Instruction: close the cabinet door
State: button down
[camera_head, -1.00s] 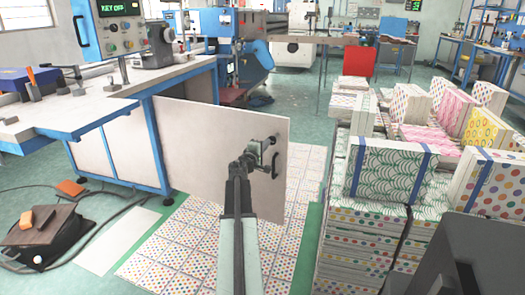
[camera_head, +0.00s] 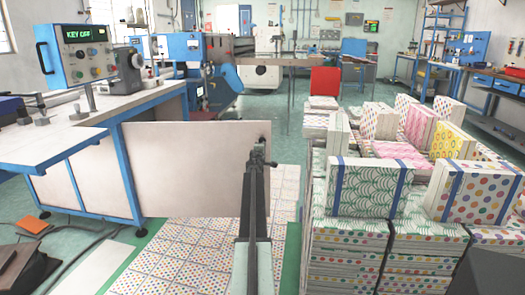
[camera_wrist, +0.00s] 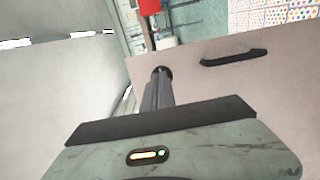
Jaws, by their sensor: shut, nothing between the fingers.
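The cabinet door (camera_head: 190,170) is a pale flat panel standing open, hinged on the blue-framed workbench at its left edge. In the wrist view the door (camera_wrist: 270,110) fills the right side, with a black bar handle (camera_wrist: 234,57) near its far edge. My gripper (camera_head: 260,152) is at the door's right end, close to its upper corner. In the wrist view my gripper (camera_wrist: 161,72) is shut and empty, its tip at the door's surface beside the handle. I cannot tell whether it touches the door.
Stacks of patterned boxes (camera_head: 375,188) stand close on the right. A patterned mat (camera_head: 190,245) lies under the door. The workbench (camera_head: 150,112) with a control box (camera_head: 75,48) is on the left. A black bag and cables lie at lower left.

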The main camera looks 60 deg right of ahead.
jog(key=shift+w+a, duration=0.1)
jog(key=s+v, duration=0.2)
jog(key=v, duration=1.1)
jog(key=shift+s, duration=0.5)
